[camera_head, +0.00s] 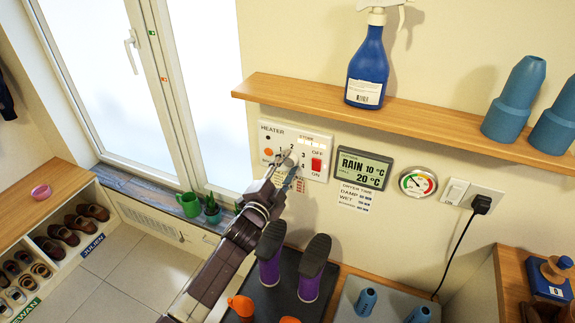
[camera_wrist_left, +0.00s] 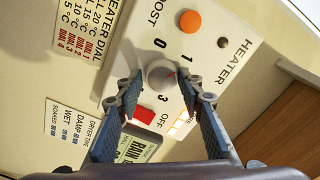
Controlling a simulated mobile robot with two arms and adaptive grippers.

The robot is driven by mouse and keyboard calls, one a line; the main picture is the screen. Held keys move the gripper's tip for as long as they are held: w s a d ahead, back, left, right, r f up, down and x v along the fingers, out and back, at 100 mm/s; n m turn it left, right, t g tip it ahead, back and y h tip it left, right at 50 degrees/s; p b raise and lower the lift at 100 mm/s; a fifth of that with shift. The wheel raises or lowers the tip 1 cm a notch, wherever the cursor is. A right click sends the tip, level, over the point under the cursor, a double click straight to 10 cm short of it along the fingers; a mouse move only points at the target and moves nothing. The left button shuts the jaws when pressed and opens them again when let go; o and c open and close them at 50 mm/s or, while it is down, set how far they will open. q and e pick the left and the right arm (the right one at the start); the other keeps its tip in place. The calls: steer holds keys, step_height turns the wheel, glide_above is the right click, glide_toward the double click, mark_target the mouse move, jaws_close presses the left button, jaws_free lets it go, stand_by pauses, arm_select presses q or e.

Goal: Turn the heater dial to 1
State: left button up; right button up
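The white heater panel (camera_head: 268,132) is on the wall below the shelf. It also shows in the left wrist view (camera_wrist_left: 215,50). Its round grey dial (camera_wrist_left: 160,73) has a small red mark on its right side in that view. The printed 0 is above the dial, 1 at upper right and 3 below; the space to its right is partly covered by a finger. My left gripper (camera_head: 289,168) is at the panel and hides most of the dial in the head view. In the wrist view its fingers (camera_wrist_left: 160,82) are apart, one on each side of the dial. Finger contact is unclear.
The panel has an orange button (camera_wrist_left: 190,21) and a red switch (camera_head: 316,164). A weather display (camera_head: 363,168) and gauge (camera_head: 417,183) are to the right. The wooden shelf (camera_head: 290,96) juts out above. Purple boots (camera_head: 270,262) stand below, near my left arm.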

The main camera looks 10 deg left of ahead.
arm_select(q)
steer(key=shift+o, duration=1.2)
steer(key=shift+s, duration=0.1)
steer(key=s+a, duration=0.2)
steer(key=s, duration=0.9)
steer(key=shift+s+a, duration=0.2)
steer(key=shift+s, duration=0.1)
